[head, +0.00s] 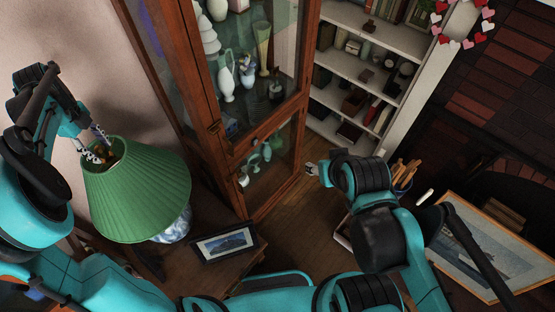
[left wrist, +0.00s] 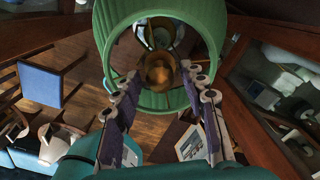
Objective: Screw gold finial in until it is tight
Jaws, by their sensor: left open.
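The gold finial (left wrist: 158,72) shows in the left wrist view inside the round top opening of the green lampshade (left wrist: 215,25). The pleated green shade (head: 135,195) also shows in the head view, on a lamp with a blue and white base (head: 178,228). My left gripper (left wrist: 160,88) is open, with one finger on each side of the finial and a gap between them. In the head view its fingertips (head: 98,146) are at the shade's top opening. How far the finial is screwed in cannot be seen. My right gripper (head: 311,168) is small and partly hidden by its arm.
A framed picture (head: 223,244) lies beside the lamp on the wooden side table (head: 232,275). A glass-fronted wooden cabinet (head: 205,110) with vases stands right of the lamp. A white bookcase (head: 355,80) is at the back. A larger framed picture (head: 480,245) leans at right.

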